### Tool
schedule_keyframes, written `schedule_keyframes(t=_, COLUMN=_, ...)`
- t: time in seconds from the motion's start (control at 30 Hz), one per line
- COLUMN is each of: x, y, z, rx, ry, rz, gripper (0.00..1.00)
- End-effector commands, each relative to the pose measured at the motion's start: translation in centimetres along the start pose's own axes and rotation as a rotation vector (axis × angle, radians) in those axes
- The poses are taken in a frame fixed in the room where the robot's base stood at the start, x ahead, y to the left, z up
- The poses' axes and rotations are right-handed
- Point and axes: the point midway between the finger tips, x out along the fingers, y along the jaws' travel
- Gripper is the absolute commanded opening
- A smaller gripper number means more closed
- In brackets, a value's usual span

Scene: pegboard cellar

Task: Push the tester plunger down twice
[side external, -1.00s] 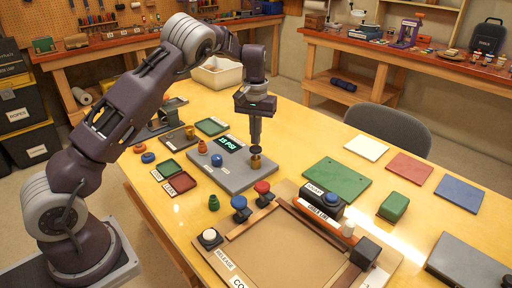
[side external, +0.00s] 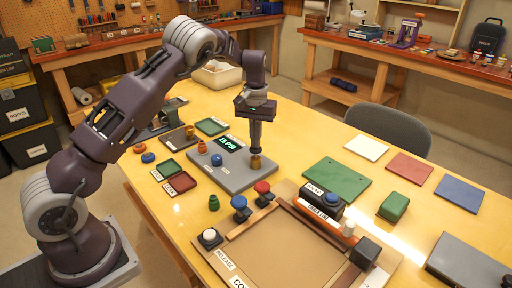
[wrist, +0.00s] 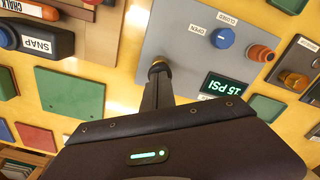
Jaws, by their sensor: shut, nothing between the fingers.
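The tester (side external: 240,178) is a grey plate lying on the table, with a lit display (side external: 230,143) and a blue knob (side external: 217,160). Its brass plunger (side external: 256,163) stands upright near the plate's right end. My gripper (side external: 256,150) points straight down with its fingers shut and empty, its tips at the plunger's top. In the wrist view the plunger (wrist: 158,67) shows at the finger ends, partly hidden by them. I cannot tell for certain whether the tips press on it. The display (wrist: 224,88) reads 15 PSI in the wrist view.
A wooden tray (side external: 285,245) with red and blue knobs lies in front. A green board (side external: 336,179) is to the right, and small trays (side external: 180,183) lie to the left.

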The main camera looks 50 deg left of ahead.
Motion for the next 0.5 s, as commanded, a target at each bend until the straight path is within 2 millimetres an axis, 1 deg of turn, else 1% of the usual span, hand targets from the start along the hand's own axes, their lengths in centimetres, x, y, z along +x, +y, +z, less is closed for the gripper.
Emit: schedule_keyframes(t=0.5, x=1.6, y=0.0, z=0.0, rx=0.0, ry=0.0, rz=0.0, gripper=0.0)
